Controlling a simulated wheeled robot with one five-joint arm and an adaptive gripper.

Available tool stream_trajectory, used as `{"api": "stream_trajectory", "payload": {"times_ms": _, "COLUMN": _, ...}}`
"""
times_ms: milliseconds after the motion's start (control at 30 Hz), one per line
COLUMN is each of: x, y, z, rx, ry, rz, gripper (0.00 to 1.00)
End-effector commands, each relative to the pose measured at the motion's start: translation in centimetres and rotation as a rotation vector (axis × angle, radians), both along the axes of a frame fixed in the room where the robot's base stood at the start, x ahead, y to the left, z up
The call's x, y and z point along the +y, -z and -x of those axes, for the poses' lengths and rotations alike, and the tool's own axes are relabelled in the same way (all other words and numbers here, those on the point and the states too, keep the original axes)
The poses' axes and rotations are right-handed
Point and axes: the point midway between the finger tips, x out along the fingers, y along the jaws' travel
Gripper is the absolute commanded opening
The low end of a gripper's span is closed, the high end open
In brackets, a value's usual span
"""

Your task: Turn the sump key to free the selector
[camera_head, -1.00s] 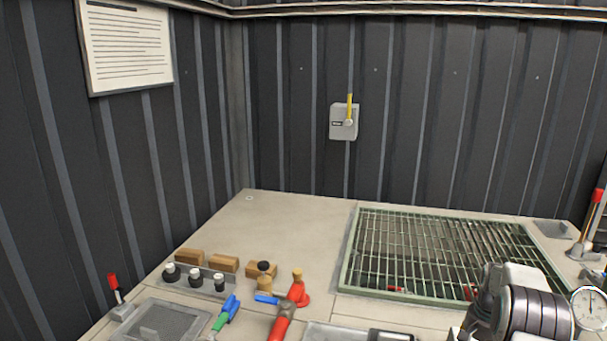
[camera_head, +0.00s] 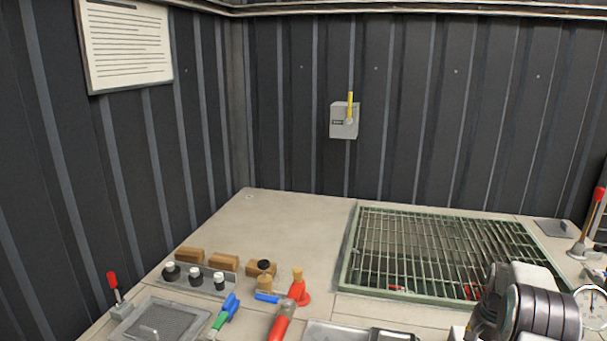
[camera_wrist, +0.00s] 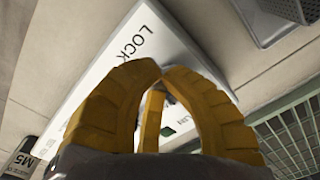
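In the wrist view a white plate (camera_wrist: 180,55) with the word LOCK and more, partly hidden lettering lies on the pale surface. My gripper (camera_wrist: 158,68) is in front of it, its two yellow fingers curved inward with tips close together. A narrow yellowish bar (camera_wrist: 152,120) and a small grey part show in the gap between the fingers. I cannot tell whether the bar is the sump key or whether the fingers hold it. In the head view my arm is at the lower right; the gripper is not visible there. I cannot pick out the selector.
A green-framed grating (camera_head: 345,275) fills the right of the bench top. A red-handled lever (camera_head: 598,195) and a gauge (camera_head: 590,305) are at the right edge. Wooden blocks (camera_head: 222,262) and several tools are at the front left. A grey box (camera_head: 340,130) with a yellow lever hangs on the wall.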

Motion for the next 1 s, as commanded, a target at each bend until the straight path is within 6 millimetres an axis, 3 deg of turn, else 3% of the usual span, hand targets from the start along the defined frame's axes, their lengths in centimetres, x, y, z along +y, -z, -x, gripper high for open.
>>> {"api": "stream_trajectory", "payload": {"times_ms": 567, "x": 0.5, "y": 0.3, "z": 1.3, "rx": 0.021, "ry": 0.007, "rz": -0.010, "gripper": 0.00}}
{"api": "stream_trajectory", "payload": {"times_ms": 1000, "x": 0.5, "y": -4.2, "z": 1.0, "rx": 0.009, "ry": 0.004, "rz": -0.005, "gripper": 0.00}}
